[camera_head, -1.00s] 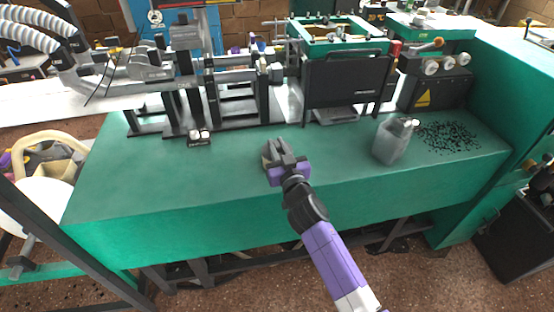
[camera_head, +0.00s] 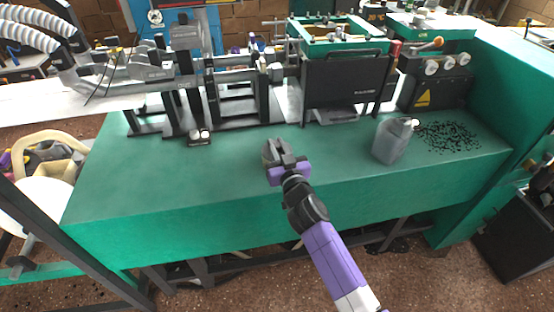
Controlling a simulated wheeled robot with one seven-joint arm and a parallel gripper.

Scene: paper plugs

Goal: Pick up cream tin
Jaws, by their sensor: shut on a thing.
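My gripper (camera_head: 281,152) reaches over the middle of the green bench top, on the end of my purple arm. Its dark jaws are shut on the cream tin (camera_head: 267,156). Only a small pale edge of the tin shows at the left of the jaws; the fingers hide most of it. I cannot tell clearly how far the tin is above the bench top.
The green bench (camera_head: 170,185) is clear to the left and front. A grey translucent container (camera_head: 390,141) stands to the right, with scattered black bits (camera_head: 448,137) beyond it. Machine frames (camera_head: 235,95) and a black panel (camera_head: 346,82) line the back.

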